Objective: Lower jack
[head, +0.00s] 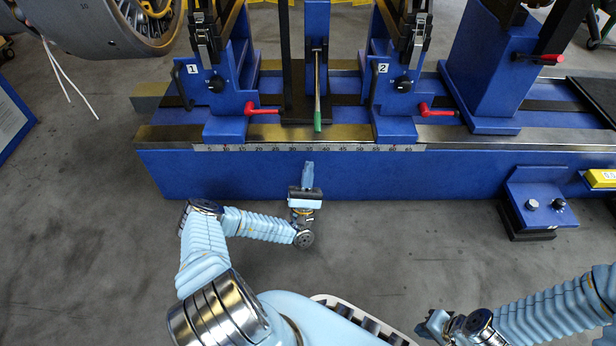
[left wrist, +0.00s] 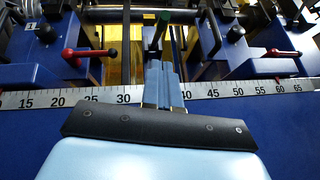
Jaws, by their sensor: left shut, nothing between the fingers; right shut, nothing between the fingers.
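The jack (head: 316,62) stands between the pedestals marked 1 and 2, on a black base. Its grey lever ends in a green grip (head: 318,123), pointing toward me over the rail's front edge. The green grip also shows at the top of the left wrist view (left wrist: 164,17). My left gripper (head: 308,164) is shut and empty, in front of the bed's blue front face. It is apart from the green grip, below it in the head view. In the left wrist view its fingers (left wrist: 160,66) point toward the lever. My right gripper (head: 427,325) is shut and empty, low over the floor.
Pedestals 1 (head: 222,92) and 2 (head: 397,90) flank the jack, each with a red handle near its foot. A scale strip (head: 270,148) runs along the bed's front edge. A blue bracket (head: 541,205) juts out at right. Bare floor lies in front.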

